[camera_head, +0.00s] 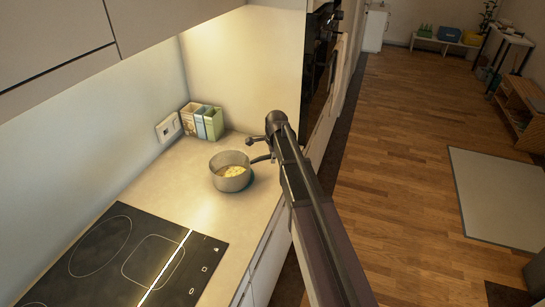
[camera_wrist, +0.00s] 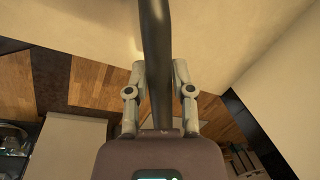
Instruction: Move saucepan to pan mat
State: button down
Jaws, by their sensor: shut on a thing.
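In the wrist view the handle (camera_wrist: 155,40) runs between the two fingers of my gripper (camera_wrist: 159,68).
A black hob (camera_head: 110,255) lies at the front left of the worktop (camera_head: 190,185). Several cartons (camera_head: 203,121) stand at the back by a wall socket (camera_head: 168,127). Upper cabinets (camera_head: 50,40) overhang at left. A tall oven unit (camera_head: 318,65) borders the worktop's far end.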

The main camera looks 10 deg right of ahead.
jog(key=shift+f, duration=0.1)
dwell(0.3)
jog(key=shift+c, duration=2)
grip_release()
jog(key=p+v, duration=0.3)
jog(key=w+p+v, duration=0.1)
jog(key=p+v, duration=0.2)
jog(key=w+p+v, duration=0.1)
jog(key=p+v, duration=0.2)
jog(key=shift+s+a+r, duration=0.1)
jog(key=shift+r, duration=0.1)
jog(key=shift+r+p, duration=0.45)
jog(key=shift+p, duration=0.05)
